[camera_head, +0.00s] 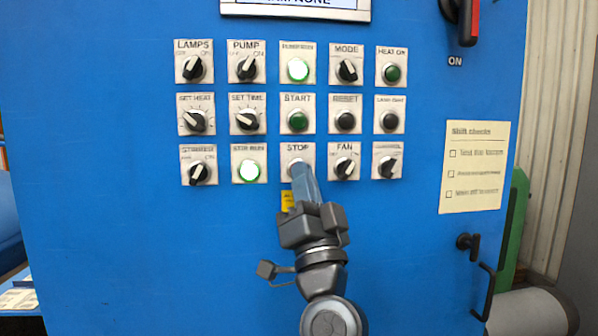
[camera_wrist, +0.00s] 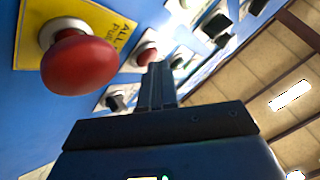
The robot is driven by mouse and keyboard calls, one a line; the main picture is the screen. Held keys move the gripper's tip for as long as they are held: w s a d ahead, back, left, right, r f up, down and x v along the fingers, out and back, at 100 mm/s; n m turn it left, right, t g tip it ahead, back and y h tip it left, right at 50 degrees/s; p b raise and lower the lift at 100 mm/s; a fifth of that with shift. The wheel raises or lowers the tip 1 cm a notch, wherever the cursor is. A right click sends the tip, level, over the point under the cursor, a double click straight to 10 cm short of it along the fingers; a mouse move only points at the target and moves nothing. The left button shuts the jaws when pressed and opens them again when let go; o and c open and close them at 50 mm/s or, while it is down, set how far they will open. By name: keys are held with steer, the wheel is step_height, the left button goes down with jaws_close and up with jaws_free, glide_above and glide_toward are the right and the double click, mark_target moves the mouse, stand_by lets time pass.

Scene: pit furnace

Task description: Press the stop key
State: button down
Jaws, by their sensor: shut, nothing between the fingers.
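The STOP key's plate (camera_head: 298,149) is in the bottom row of the blue panel in the head view. Its button is mostly hidden behind my fingertips there. In the wrist view the stop key (camera_wrist: 147,52) is a small red button in a pale ring, right at my fingertips. My gripper (camera_head: 298,168) is shut and empty, its fingers pointing at the key; it also shows in the wrist view (camera_wrist: 157,68). I cannot tell whether the tips touch or press the button.
A large red mushroom button (camera_wrist: 80,62) on a yellow plate (camera_wrist: 105,22) sits close below the stop key. In the head view the yellow plate (camera_head: 287,200) is mostly behind my gripper. The FAN knob (camera_head: 344,167) and a lit green lamp (camera_head: 249,171) flank the key.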

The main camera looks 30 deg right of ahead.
steer(key=shift+s+a+p, duration=0.25)
steer(key=shift+s+p, duration=0.35)
steer(key=shift+s, duration=0.15)
steer(key=s+p, duration=0.1)
steer(key=s+a+p, duration=0.1)
steer(key=s, duration=0.1)
steer(key=s+p, duration=0.1)
steer(key=shift+s+a, duration=0.25)
steer(key=shift+s, duration=0.15)
stand_by(0.6)
